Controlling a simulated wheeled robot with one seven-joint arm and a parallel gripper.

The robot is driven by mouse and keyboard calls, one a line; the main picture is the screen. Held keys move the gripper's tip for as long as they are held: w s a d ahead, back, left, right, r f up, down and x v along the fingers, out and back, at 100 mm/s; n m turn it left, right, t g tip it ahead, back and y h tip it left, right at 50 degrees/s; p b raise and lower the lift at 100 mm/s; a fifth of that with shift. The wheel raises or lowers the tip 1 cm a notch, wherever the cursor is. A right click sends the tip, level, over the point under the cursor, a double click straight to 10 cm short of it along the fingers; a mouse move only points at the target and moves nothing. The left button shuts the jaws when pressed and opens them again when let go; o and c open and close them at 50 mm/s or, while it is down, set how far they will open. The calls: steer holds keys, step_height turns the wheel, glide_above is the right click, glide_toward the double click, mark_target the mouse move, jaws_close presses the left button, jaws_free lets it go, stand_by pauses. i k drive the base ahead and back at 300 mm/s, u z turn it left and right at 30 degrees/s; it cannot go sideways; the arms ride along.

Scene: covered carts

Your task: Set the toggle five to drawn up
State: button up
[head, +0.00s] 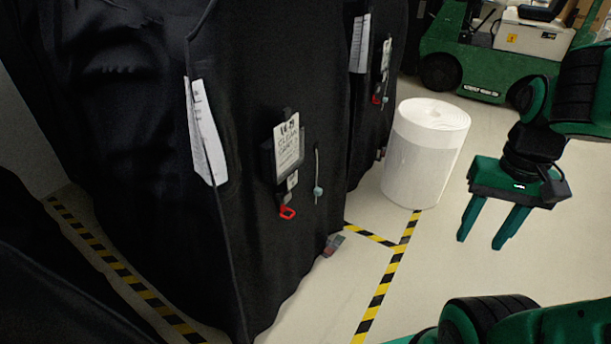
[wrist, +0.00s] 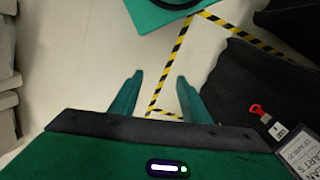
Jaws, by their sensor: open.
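A pale blue-green toggle (head: 318,191) sits low on a thin cord hanging down the black cover of the near cart (head: 250,90), to the right of its tag. I cannot read a number on the toggle. My gripper (head: 480,242) is open and empty, well to the right of the cart, with its fingers pointing down. In the wrist view my gripper (wrist: 158,78) has bare floor between its fingers, and the toggle is not clearly visible there.
A white clean-cart tag (head: 288,147) with a red clip (head: 287,212) hangs beside the cord. Another covered cart (head: 375,40) stands behind. A white roll (head: 425,150) stands between it and my arm. A green vehicle (head: 475,55) is at the back. Striped-tape floor (head: 385,285) in front is clear.

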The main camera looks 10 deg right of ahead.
mark_target(318, 191)
steer(key=k, duration=0.55)
steer(key=u, duration=0.4)
steer(key=i, duration=1.4)
steer(key=z, duration=0.2)
